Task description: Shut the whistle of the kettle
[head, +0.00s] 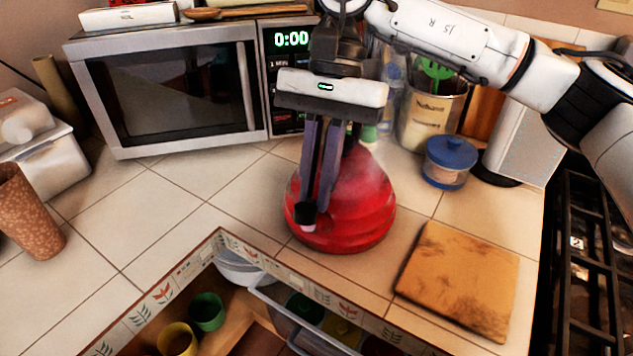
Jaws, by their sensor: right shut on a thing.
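The red kettle (365,205) stands on the tiled counter, below and in front of the microwave's right side. Its whistle (305,214), a small dark piece with a pale spot beneath it, shows at the kettle's front left. My right gripper (314,203) points down in front of the kettle, its fingers shut on the whistle. The fingers and wrist hide part of the kettle's upper left and handle. Whether the whistle lies fully against the spout I cannot tell. Pale steam shows over the kettle's right side. My left gripper is not in view.
A microwave (165,92) stands behind. A blue-lidded jar (449,162), a utensil tin (431,112) and a wooden board (460,278) lie to the right, the stove (590,270) beyond. An open drawer (290,312) is below the counter edge. Tiles left of the kettle are clear.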

